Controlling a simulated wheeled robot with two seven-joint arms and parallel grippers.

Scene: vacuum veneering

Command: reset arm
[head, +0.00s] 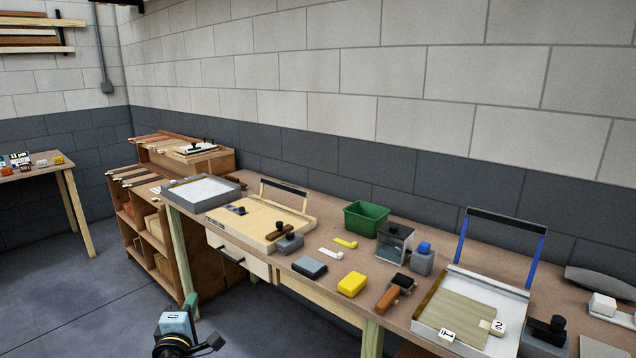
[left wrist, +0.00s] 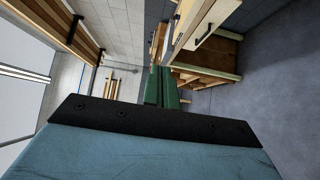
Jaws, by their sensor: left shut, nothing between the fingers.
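My left gripper (head: 191,299) is low at the bottom left of the head view, over the floor in front of the workbench. Its teal body and narrow green fingers show. In the left wrist view the green fingers (left wrist: 161,80) lie together, shut, with nothing between them. The gripper touches no object that I can see. My right gripper is in neither view.
The workbench (head: 338,192) runs along the wall, bearing a green bin (head: 366,218), a yellow block (head: 352,284) and a white-framed press (head: 432,310). A wooden shelf unit (head: 160,262) stands at its left end. Open floor (head: 70,290) lies left of the gripper.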

